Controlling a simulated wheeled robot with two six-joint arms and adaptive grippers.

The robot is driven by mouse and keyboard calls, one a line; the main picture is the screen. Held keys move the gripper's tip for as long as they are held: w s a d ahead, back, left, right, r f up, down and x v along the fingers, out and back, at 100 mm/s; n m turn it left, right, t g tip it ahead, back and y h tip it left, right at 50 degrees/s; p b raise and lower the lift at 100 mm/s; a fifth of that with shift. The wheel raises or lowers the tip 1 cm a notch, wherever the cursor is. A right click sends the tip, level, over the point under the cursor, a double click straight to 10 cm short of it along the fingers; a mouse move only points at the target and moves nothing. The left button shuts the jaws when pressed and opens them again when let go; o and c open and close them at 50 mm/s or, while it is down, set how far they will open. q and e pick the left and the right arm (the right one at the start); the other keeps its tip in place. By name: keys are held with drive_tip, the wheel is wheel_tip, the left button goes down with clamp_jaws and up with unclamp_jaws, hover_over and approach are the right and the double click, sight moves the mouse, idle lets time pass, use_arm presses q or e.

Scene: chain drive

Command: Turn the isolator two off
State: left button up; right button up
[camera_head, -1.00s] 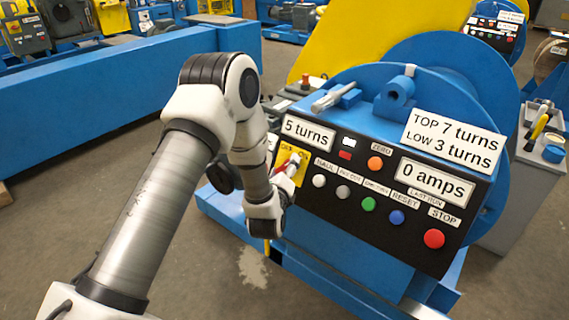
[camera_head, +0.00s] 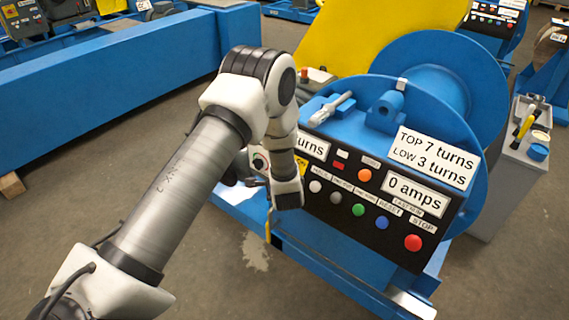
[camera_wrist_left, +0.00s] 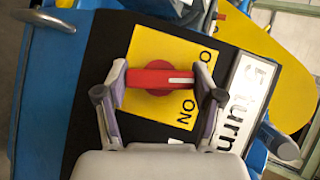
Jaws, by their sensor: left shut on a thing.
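The isolator is a red rotary handle (camera_wrist_left: 155,78) on a yellow plate (camera_wrist_left: 150,48) in the left wrist view. The handle lies across the picture, and its white mark is at the right end. One label beside it reads ON; the other starts with O and is partly behind a finger. My left gripper (camera_wrist_left: 162,82) has a finger at each end of the handle and is shut on it. In the head view my left arm hides the handle and most of the yellow plate (camera_head: 302,165). No number shows on the isolator. My right gripper is not in view.
The black panel (camera_head: 335,212) carries several coloured buttons, including a red STOP button (camera_head: 413,242) to the right. A "turns" display (camera_head: 313,147) is close beside the gripper. A blue drum (camera_head: 450,80) stands behind the panel. A grey cabinet (camera_head: 513,185) stands at the right.

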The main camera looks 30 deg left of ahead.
use_arm(q)
drive_tip(key=n+p, duration=0.1)
drive_tip(key=n+g+h+p, duration=0.1)
drive_tip(key=shift+r+p, duration=0.3)
drive_tip(key=shift+f+n+g+h+p, duration=0.2)
drive_tip(key=shift+n+g+h+p, duration=0.55)
drive_tip(key=shift+n+p, duration=0.5)
drive_tip(key=shift+f, duration=0.1)
drive_tip(key=o, duration=1.1)
drive_tip(key=shift+o, duration=0.2)
drive_tip(key=v, duration=1.2)
